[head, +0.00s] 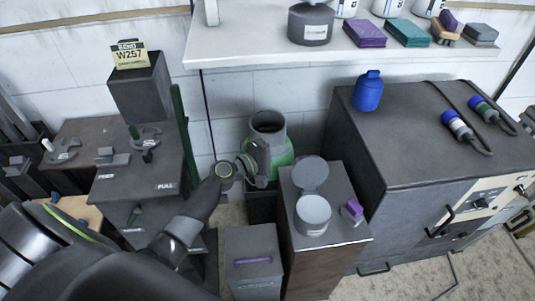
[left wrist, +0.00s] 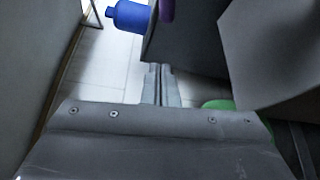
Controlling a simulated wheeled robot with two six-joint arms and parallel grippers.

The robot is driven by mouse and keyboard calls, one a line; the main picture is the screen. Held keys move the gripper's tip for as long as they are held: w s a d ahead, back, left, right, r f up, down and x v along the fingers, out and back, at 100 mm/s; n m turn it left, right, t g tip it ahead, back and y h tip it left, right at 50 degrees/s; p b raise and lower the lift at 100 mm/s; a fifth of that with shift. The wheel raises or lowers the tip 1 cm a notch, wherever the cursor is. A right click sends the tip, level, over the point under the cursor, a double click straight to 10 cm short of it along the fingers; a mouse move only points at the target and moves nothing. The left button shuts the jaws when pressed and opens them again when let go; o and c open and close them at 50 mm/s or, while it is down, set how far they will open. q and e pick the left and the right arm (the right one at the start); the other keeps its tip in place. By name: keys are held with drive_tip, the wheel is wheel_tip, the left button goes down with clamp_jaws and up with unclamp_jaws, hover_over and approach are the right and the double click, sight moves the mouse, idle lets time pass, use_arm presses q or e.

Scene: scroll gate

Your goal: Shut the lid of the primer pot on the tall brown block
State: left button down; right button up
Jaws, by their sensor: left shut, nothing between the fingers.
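The primer pot (head: 313,214) stands on top of the tall brown block (head: 330,255) in the head view. Its round grey lid (head: 310,174) is open, raised at the back of the pot, and the pale top of the pot shows. My left gripper (head: 260,168) is to the left of the block, in front of the green canister and apart from the lid. Its fingers show shut and empty in the left wrist view (left wrist: 158,85). The pot and lid cannot be made out in the wrist view. My right gripper is not in view.
A small purple item (head: 352,209) sits beside the pot on the block. The green canister (head: 280,150) stands behind my left gripper. A lower grey box (head: 253,255) with a purple handle is left of the block. A large cabinet (head: 420,140) with a blue bottle (head: 368,92) stands right.

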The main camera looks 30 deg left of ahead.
sight(308, 170)
use_arm(q)
drive_tip(key=s+d+p, duration=0.2)
drive_tip(key=d, duration=0.1)
drive_tip(key=shift+s+r+p, duration=0.25)
drive_tip(key=shift+r+p, duration=0.05)
drive_tip(key=shift+r, duration=0.05)
